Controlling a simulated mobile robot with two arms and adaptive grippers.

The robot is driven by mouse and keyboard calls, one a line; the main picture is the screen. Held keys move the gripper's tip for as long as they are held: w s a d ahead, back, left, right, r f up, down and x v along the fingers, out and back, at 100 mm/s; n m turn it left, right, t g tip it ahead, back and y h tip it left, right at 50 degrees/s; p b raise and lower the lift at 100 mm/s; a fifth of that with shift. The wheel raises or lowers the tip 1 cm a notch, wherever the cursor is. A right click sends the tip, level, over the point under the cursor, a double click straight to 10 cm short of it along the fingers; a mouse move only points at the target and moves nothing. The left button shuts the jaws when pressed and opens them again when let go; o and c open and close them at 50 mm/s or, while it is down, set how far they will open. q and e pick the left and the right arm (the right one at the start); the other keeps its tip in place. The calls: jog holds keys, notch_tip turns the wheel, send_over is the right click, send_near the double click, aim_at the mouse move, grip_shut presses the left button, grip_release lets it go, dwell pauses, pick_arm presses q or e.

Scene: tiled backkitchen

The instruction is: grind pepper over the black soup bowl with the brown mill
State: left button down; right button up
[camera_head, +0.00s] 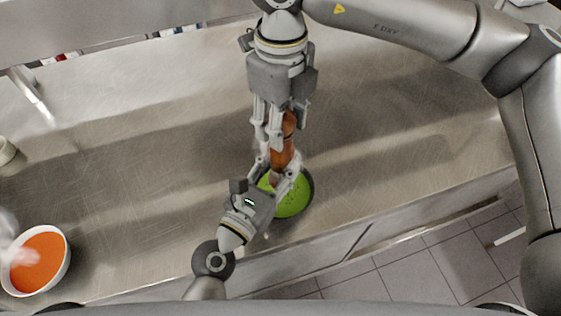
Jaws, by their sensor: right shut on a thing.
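The brown mill (283,152) is tilted, mostly upright in the picture, above the black soup bowl (312,190). The bowl holds green soup, and its left part is hidden by my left gripper. My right gripper (277,136) comes from above and is shut on the upper part of the mill. My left gripper (279,172) comes from below left, with its fingers on either side of the mill's lower end, over the bowl. I cannot tell whether these fingers press on the mill.
A white bowl of orange soup (38,262) steams at the lower left of the steel counter (130,140). A pale round object (6,151) is cut off at the left edge. The counter's front edge runs below the black bowl. The counter's middle left is clear.

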jog(key=shift+m, duration=0.3)
jog(key=m, duration=0.8)
jog(key=o, duration=1)
jog(key=shift+c, duration=0.2)
jog(key=shift+r, duration=3.5)
